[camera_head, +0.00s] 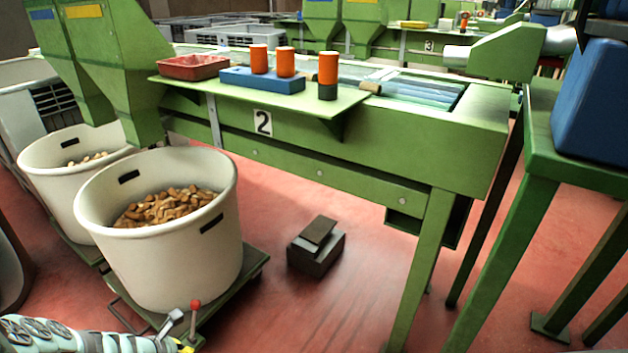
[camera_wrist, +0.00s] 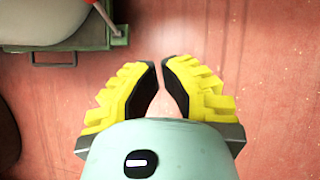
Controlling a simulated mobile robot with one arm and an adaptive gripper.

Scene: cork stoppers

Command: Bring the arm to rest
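My gripper (camera_wrist: 159,68) shows in the wrist view with its two yellow, black-padded fingers over the red floor. A narrow gap is left between the fingertips, and floor shows through it. Nothing is held. In the head view, my arm lies low along the bottom left edge. Only a bit of yellow from the gripper (camera_head: 187,349) shows there, near the foot of the front white bin. The rest of it is cut off by the picture edge.
A white bin (camera_head: 170,255) of corks stands on a green trolley (camera_head: 250,268), with another bin (camera_head: 60,185) behind. The red-knobbed lever (camera_head: 195,305) is close to my gripper. A green table (camera_head: 470,150) carries orange cylinders (camera_head: 327,68). A dark pedal box (camera_head: 316,248) sits on open floor.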

